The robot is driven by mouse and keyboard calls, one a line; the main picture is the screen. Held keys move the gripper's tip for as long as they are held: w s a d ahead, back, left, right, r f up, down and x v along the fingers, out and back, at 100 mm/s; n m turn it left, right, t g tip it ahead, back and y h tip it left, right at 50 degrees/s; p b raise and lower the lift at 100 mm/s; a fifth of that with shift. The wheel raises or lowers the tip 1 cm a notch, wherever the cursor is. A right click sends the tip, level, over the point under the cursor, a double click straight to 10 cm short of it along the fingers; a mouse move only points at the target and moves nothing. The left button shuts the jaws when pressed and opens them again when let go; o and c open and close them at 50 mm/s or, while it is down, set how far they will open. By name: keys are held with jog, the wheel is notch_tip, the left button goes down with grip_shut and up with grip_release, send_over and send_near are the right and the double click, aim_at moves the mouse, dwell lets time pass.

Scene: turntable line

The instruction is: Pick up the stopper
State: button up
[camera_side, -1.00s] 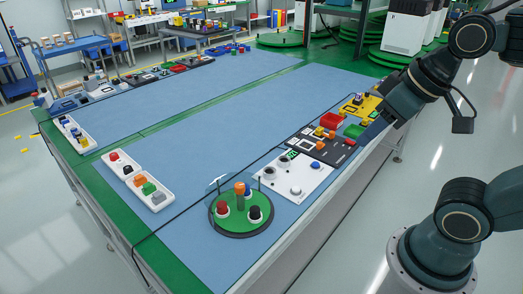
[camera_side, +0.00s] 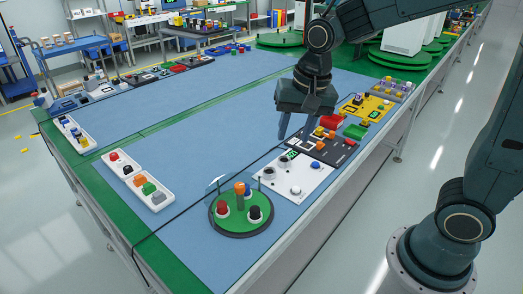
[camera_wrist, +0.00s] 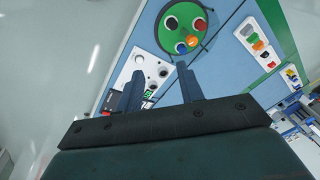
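I cannot tell for sure which piece is the stopper. A round green turntable (camera_side: 232,233) stands near the table's front corner, with a red piece (camera_side: 223,209), a taller orange piece (camera_side: 240,189) and a black piece (camera_side: 255,214) on it. The wrist view shows the turntable (camera_wrist: 185,13) at the top, with red (camera_wrist: 171,23), black (camera_wrist: 201,25), blue (camera_wrist: 180,48) and orange (camera_wrist: 192,41) tops. My gripper (camera_side: 295,137) is open and empty, pointing down above the table behind the white panel; its fingers also show in the wrist view (camera_wrist: 160,72).
A white panel (camera_side: 310,172) with knobs lies right of the turntable, then a black panel (camera_side: 335,153) and a yellow one (camera_side: 366,108). A white tray (camera_side: 155,203) of coloured pieces lies left. A thin clear shield and posts stand at the turntable. The blue mat's middle is free.

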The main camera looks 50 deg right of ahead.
jog(key=w+a+f+m+g, duration=0.2)
jog(key=w+f+m, duration=0.4)
jog(key=f, duration=0.6)
jog(key=w+a, duration=0.1)
jog(key=w, duration=0.1)
jog(key=shift+w+f, duration=0.35)
jog(key=shift+w, duration=0.05)
jog(key=shift+f, duration=0.1)
send_over(255, 209)
jog(key=f, duration=0.8)
jog(key=shift+d, duration=0.2)
jog(key=shift+f, duration=0.2)
jog(key=shift+f, duration=0.1)
jog(key=shift+a+f, duration=0.15)
jog(key=shift+f, duration=2.35)
